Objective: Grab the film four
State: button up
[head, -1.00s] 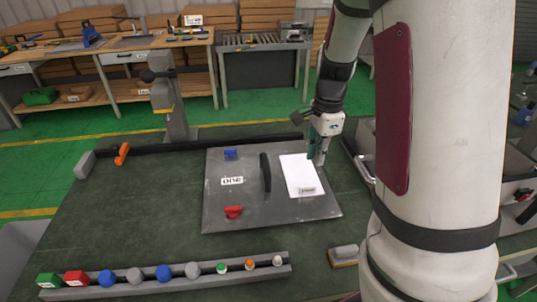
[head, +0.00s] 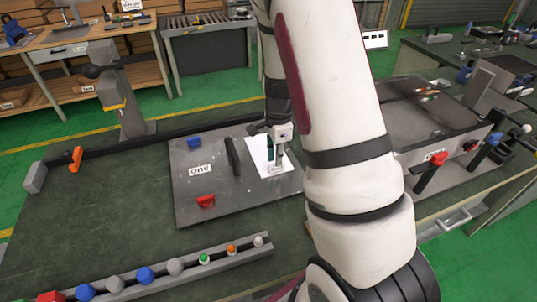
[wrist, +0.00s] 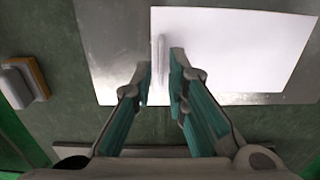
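The film is a white rectangular sheet (head: 258,150) lying on a grey metal plate marked "one" (head: 215,210). In the wrist view the white sheet (wrist: 235,50) fills the upper right, with a pale raised tab (wrist: 158,60) along its left side. My gripper (head: 277,160) is over the near part of the sheet. In the wrist view its two fingertips (wrist: 160,72) stand apart on either side of the tab, with gaps showing. Contact with the tab cannot be told. My arm hides the plate's right side in the head view. A number on the film is not readable.
The plate has a dark upright handle (head: 233,158), a blue clip (head: 194,142) and a red clip (head: 206,201). A rail of coloured knobs (head: 175,266) lies in front. A grey block with a brown base (wrist: 25,80) is left in the wrist view. An open box (head: 435,110) stands right.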

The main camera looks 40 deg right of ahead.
notch_tip(320, 180, down, 4)
jog(key=shift+d+f, duration=0.1)
jog(key=shift+d, duration=0.05)
jog(key=shift+c, duration=0.3)
grip_shut()
